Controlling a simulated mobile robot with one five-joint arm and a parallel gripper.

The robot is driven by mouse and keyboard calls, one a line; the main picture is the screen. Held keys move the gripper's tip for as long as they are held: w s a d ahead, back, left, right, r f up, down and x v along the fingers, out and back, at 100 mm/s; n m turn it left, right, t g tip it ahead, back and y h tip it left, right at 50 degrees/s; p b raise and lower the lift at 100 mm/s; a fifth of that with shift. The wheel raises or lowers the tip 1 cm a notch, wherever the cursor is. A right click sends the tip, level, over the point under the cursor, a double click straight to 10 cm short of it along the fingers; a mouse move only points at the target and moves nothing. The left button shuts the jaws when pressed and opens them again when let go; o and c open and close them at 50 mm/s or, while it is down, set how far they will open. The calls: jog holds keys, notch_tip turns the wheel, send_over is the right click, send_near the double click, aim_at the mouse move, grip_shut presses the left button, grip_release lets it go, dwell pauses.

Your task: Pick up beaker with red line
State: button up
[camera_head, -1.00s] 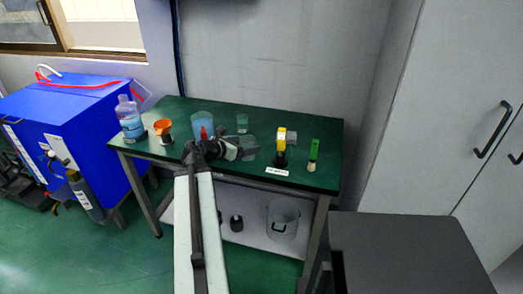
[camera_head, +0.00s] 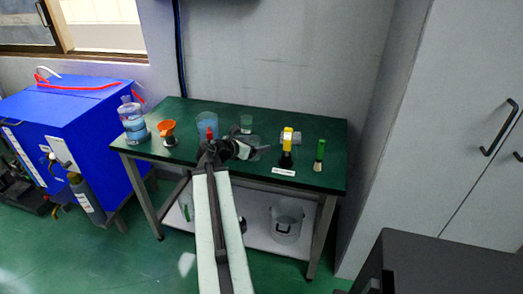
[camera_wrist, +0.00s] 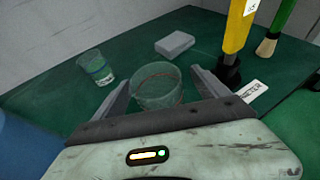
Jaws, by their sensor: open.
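A clear glass beaker (camera_wrist: 157,90) stands on the green table between my gripper's fingers in the wrist view. In the head view the same beaker (camera_head: 254,141) is partly hidden by my gripper (camera_head: 256,149). In the wrist view my gripper (camera_wrist: 160,79) is open, with one finger on each side of the beaker. I cannot tell whether either finger touches it. A second, smaller glass (camera_wrist: 97,68) with a greenish band stands behind and to the left; it also shows in the head view (camera_head: 246,122).
A bluish beaker (camera_head: 206,122), orange funnel item (camera_head: 167,129) and bottle (camera_head: 133,121) stand left on the table. A yellow-and-black tool (camera_head: 287,146), a pale block (camera_wrist: 175,44) and a green-handled brush (camera_head: 319,157) are right. A dark box (camera_head: 430,265) stands lower right.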

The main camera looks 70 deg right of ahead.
jog(key=shift+s+d+f, duration=0.45)
jog(key=shift+d, duration=0.15)
jog(key=shift+w+d+f+b, duration=0.1)
jog(key=shift+d+f+b, duration=0.1)
jog(key=shift+d+b, duration=0.25)
jog(key=shift+w, duration=0.15)
jog(key=shift+c, duration=0.2)
jog(key=c, duration=1.4)
jog(key=shift+r, duration=0.15)
